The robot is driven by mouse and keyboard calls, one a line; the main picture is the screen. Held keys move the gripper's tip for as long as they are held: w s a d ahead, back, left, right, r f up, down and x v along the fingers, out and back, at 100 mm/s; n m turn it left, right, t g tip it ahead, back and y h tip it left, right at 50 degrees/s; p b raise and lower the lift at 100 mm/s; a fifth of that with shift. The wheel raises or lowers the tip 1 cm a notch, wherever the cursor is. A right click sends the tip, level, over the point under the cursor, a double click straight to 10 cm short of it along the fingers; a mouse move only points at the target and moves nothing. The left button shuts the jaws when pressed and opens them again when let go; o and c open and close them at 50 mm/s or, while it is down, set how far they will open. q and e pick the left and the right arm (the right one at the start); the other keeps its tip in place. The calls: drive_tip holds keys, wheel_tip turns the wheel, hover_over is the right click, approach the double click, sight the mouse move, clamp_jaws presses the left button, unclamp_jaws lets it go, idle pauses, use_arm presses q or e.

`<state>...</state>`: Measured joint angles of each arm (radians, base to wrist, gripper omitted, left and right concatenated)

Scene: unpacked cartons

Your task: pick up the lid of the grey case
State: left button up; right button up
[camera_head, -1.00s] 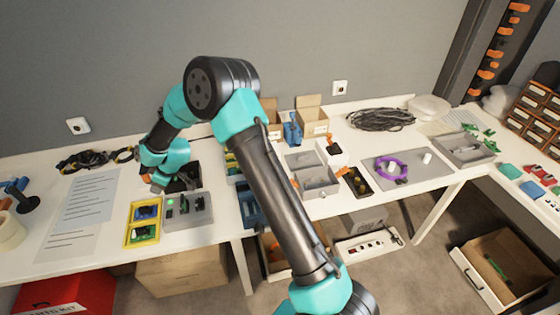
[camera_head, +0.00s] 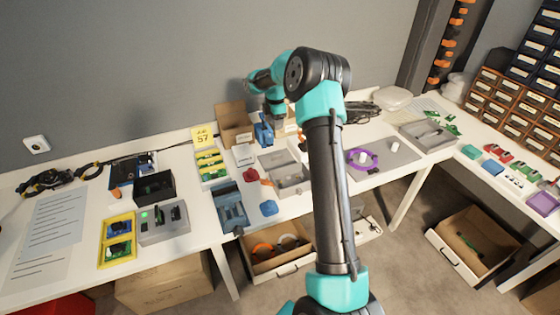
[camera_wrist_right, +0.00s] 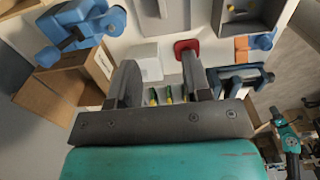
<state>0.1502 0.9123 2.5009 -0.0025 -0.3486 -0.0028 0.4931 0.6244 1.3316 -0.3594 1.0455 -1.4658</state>
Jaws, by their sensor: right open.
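The grey case (camera_head: 291,182) stands open on the table near the middle of the head view. A flat grey panel, which looks like its lid (camera_head: 277,160), is just behind it; I cannot tell whether the two are joined. My right gripper (camera_head: 275,108) is above the back of the table, up and behind the lid, clear of it. In the right wrist view the right gripper (camera_wrist_right: 158,85) has its fingers apart with nothing held between them. A grey surface (camera_wrist_right: 172,15) at the top there may be the case or lid. My left gripper does not show.
A blue clamp (camera_head: 264,131) and an open carton (camera_head: 234,120) stand close to the right gripper.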

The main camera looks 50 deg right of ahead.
hover_over(277, 155)
drive_tip(key=f, duration=1.2)
drive_tip(key=shift+w+f, duration=0.15)
drive_tip(key=shift+w, duration=0.15)
drive_tip(key=shift+s+f, duration=0.15)
drive_tip(key=shift+f, duration=2.45)
clamp_jaws()
